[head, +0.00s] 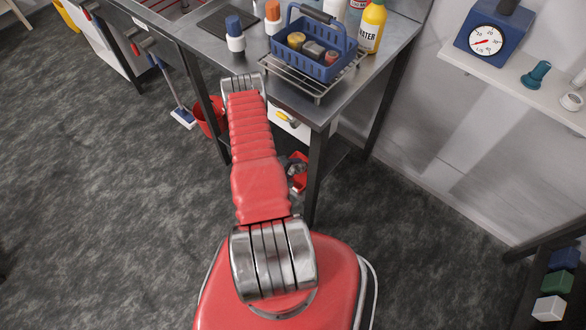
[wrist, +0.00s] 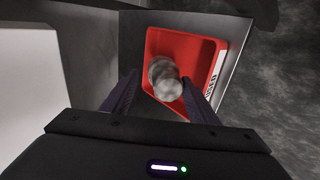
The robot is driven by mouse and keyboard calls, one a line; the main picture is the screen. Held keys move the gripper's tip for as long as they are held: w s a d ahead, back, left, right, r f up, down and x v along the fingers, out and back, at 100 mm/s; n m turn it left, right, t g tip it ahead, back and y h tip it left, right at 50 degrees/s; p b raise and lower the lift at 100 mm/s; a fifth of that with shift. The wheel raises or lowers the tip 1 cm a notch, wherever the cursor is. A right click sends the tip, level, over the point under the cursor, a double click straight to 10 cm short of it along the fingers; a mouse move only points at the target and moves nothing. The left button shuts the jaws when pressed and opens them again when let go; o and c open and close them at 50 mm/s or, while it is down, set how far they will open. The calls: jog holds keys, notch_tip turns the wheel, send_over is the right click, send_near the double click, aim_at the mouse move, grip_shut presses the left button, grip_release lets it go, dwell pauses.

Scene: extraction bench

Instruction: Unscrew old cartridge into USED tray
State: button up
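The red tray (wrist: 207,48) is below my gripper in the wrist view, with a white label on its right side whose lettering is only partly legible. A grey, rounded cartridge (wrist: 166,82) shows over the tray, beyond my fingertips. My gripper (wrist: 160,82) has its two dark fingers spread on either side of it. A gap shows at the left finger; the right fingertip overlaps the cartridge's edge, and I cannot tell whether they touch. In the head view, part of a red tray (head: 299,182) shows low beside the bench leg; my gripper is hidden there.
The steel bench (head: 392,45) carries a blue caddy (head: 318,62) on a wire rack, bottles and a yellow WATER bottle (head: 371,28). A white drawer front (head: 289,122) is under it. A red bucket (head: 206,122) stands left. Open floor lies to the left.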

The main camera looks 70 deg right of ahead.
jog(key=shift+r, duration=0.1)
jog(key=v, duration=1.3)
jog(key=shift+a, duration=0.25)
jog(key=shift+w+r, duration=0.1)
dwell(0.8)
